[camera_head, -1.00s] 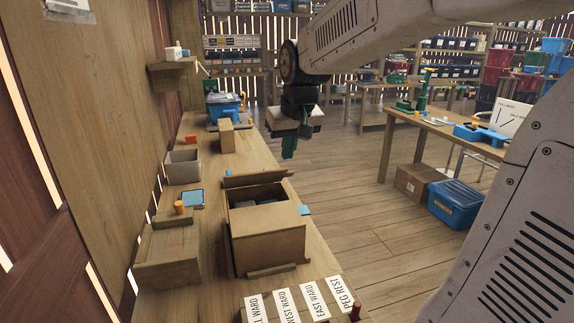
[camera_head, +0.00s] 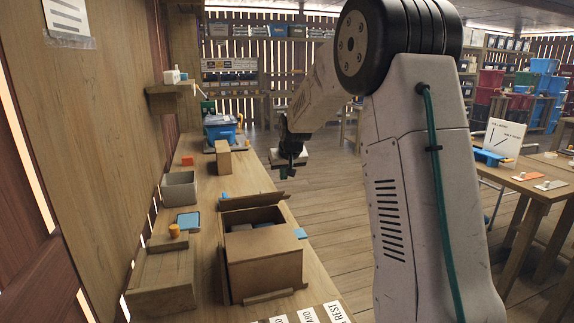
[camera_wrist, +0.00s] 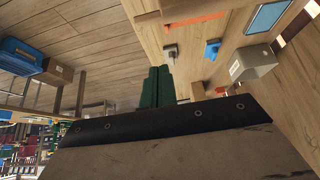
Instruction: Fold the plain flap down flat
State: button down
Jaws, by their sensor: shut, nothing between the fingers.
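An open brown box (camera_head: 262,262) stands on the long bench. A brown flap (camera_head: 252,201) stands raised along its far edge, and a flat panel (camera_head: 265,244) covers its near part. A thin flap (camera_head: 223,268) hangs at its left side, and a blue tab (camera_head: 300,233) shows at its right. I cannot tell for sure which flap is the plain one. My gripper (camera_head: 291,165) is beyond the box, at the bench's right edge, apart from the box. Its green fingers (camera_wrist: 157,88) are together and empty in the wrist view.
A grey bin (camera_head: 179,190), a blue-edged tile (camera_head: 188,221) and a wooden step (camera_head: 163,275) with an orange peg line the bench's left. A wooden block (camera_head: 223,158) and a blue bin (camera_head: 220,130) stand farther back. Labelled plates (camera_head: 308,315) lie in front.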

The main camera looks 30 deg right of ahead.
jog(key=f, duration=0.1)
jog(key=s+f, duration=0.1)
jog(key=f, duration=0.1)
jog(key=shift+s+a+f, duration=0.25)
jog(key=shift+s+a, duration=0.05)
jog(key=shift+s, duration=0.1)
jog(key=shift+s+f, duration=0.15)
